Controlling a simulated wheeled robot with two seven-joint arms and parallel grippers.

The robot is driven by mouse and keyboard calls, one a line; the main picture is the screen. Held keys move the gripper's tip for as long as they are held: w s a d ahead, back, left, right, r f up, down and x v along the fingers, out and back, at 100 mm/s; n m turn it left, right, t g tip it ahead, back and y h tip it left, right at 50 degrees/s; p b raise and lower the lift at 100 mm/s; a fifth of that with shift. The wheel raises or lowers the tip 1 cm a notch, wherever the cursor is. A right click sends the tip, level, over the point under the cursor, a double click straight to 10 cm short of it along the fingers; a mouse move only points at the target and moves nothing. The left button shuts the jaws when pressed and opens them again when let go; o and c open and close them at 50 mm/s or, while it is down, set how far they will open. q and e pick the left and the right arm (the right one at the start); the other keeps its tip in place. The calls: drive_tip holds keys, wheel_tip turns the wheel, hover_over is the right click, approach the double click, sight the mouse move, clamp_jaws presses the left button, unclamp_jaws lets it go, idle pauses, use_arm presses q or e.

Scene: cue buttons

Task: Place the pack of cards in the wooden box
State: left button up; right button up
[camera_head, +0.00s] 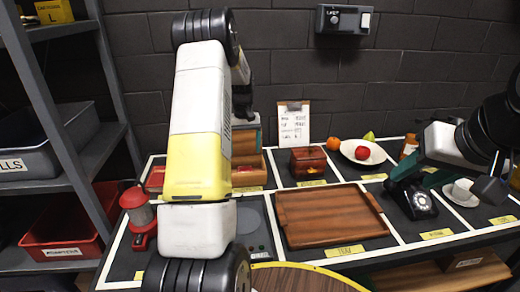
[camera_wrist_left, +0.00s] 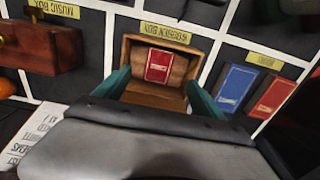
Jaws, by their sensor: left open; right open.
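The wooden box (camera_wrist_left: 182,51) is an open-topped brown box in the left wrist view. A red pack of cards (camera_wrist_left: 158,66) lies inside it. In the head view the box (camera_head: 262,174) is partly hidden behind my left arm. My left gripper (camera_wrist_left: 158,92) is open and over the box, its teal fingers apart with the pack in view beyond them. In the head view this gripper is mostly hidden by my arm. My right gripper (camera_head: 416,173) is open at the right, near the black telephone (camera_head: 412,199).
A blue pack (camera_wrist_left: 235,86) and another red pack (camera_wrist_left: 273,97) lie in a neighbouring cell. A music box (camera_head: 308,161), a wooden tray (camera_head: 330,214), a fruit plate (camera_head: 363,152), a cup (camera_head: 462,192) and a red lantern (camera_head: 138,213) stand around. A clipboard (camera_head: 293,124) leans on the wall.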

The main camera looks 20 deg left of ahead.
use_arm(q)
drive_tip(key=s+d+r+m+t, duration=0.1)
drive_tip(key=s+d+r, duration=0.45)
drive_tip(key=r, duration=0.35)
drive_tip(key=s+d+r+m+t, duration=0.1)
drive_tip(key=s+d+r+t, duration=0.1)
drive_tip(key=s+d+r, duration=0.5)
drive_tip(key=s+d+r+m+t+h, duration=0.1)
drive_tip(key=s+d+r+m, duration=0.1)
drive_tip(key=s, duration=0.7)
drive_tip(key=s+d+r+m+t+h, duration=0.1)
drive_tip(key=s+d+r+t, duration=0.1)
drive_tip(key=s, duration=0.8)
drive_tip(key=shift+s+d+r+m, duration=0.3)
drive_tip(key=shift+r+m, duration=0.1)
drive_tip(key=shift+r, duration=0.1)
